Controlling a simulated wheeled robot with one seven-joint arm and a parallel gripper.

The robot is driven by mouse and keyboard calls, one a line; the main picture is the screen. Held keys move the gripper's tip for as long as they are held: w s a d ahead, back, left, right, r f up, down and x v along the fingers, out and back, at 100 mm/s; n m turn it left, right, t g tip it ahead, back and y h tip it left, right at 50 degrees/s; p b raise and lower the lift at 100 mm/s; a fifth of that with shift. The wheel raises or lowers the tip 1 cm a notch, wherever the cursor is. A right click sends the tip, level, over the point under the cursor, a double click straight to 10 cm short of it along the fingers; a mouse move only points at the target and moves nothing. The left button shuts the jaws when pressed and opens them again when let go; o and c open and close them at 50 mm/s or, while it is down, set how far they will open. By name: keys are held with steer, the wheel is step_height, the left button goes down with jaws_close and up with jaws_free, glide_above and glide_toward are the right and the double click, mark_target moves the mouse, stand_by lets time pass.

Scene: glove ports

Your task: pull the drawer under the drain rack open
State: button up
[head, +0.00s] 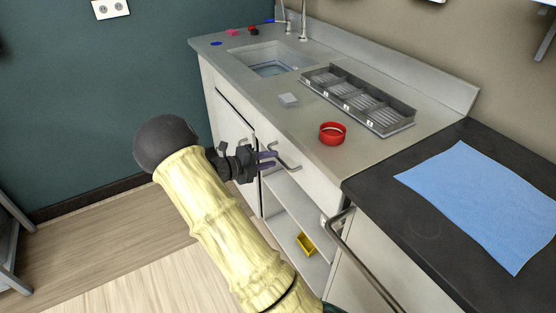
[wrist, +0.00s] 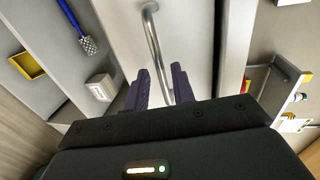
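The drain rack (head: 358,98) is a grey slotted rack on the counter right of the sink. Below the counter edge is the pale drawer front (head: 305,178), which looks shut, with a curved metal handle (head: 287,160). My gripper (head: 268,157) is at this handle, its purple fingers pointing right toward the drawer front. In the wrist view my gripper (wrist: 161,70) has its two fingers apart, and the handle (wrist: 154,45) runs down into the space between them. I cannot tell whether either finger touches the bar.
A red ring (head: 332,133) and a pale block (head: 288,100) stand on the counter by the rack. Below the drawer is an open shelf with a yellow bin (head: 305,243). A dark worktop (head: 420,225) with a blue cloth (head: 480,200) and a rail handle (head: 345,250) stands at right.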

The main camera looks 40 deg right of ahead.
mark_target(278, 158)
steer(key=shift+x, duration=1.85)
steer(key=shift+c, duration=0.3)
jaws_close()
steer(key=shift+a+r, duration=0.1)
steer(key=shift+a, duration=0.05)
steer(key=f+p+v, duration=0.2)
steer(key=p+v, duration=0.2)
steer(key=v, duration=0.5)
steer(key=f+p+v, duration=0.1)
steer(key=p+v, duration=0.3)
steer(key=v, duration=0.5)
steer(key=a+f+p+v, duration=0.1)
steer(key=p+v, duration=0.3)
steer(key=v, duration=0.5)
steer(key=shift+a+f, duration=0.45)
steer(key=shift+f, duration=0.5)
